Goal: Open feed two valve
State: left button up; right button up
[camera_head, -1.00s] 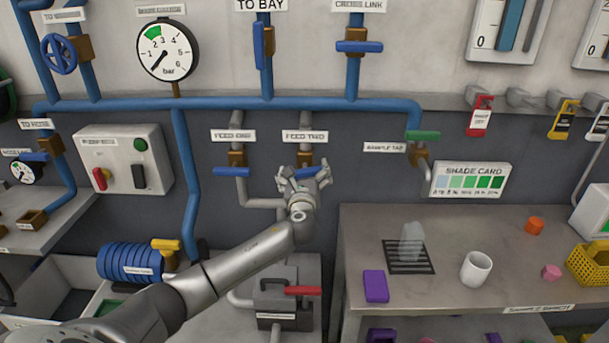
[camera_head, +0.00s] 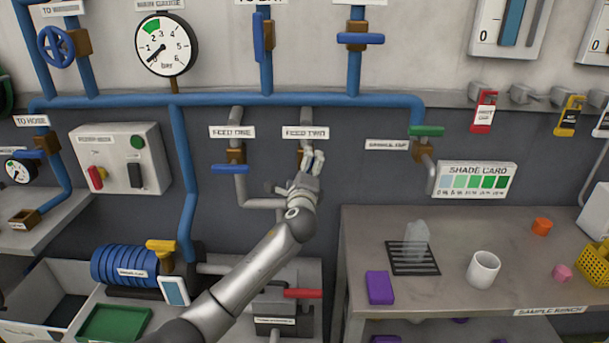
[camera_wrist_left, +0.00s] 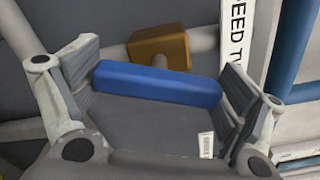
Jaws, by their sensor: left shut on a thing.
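The feed two valve has a brown body (camera_wrist_left: 160,47) and a blue bar handle (camera_wrist_left: 157,84). It sits on a grey pipe by the FEED TWO label (camera_head: 305,132). My left gripper (camera_head: 297,172) is at this valve and hides most of the handle in the head view. In the wrist view the gripper (camera_wrist_left: 160,80) is shut on the handle, with one finger at each end. The handle lies roughly along its pipe, somewhat slanted. My right gripper is not in view.
The feed one valve, with its blue handle (camera_head: 230,169) crosswise to its pipe, is close on the left. The green sample tap handle (camera_head: 426,130) is on the right. A sample bench (camera_head: 450,225) with a white cup (camera_head: 483,269) stands at the lower right.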

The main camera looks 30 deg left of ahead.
pick_arm(q)
jog(key=shift+f+n+b, duration=0.15)
jog(key=shift+n+b, duration=0.3)
jog(key=shift+n, duration=0.75)
jog(key=o, duration=0.7)
jog(key=v, duration=1.2)
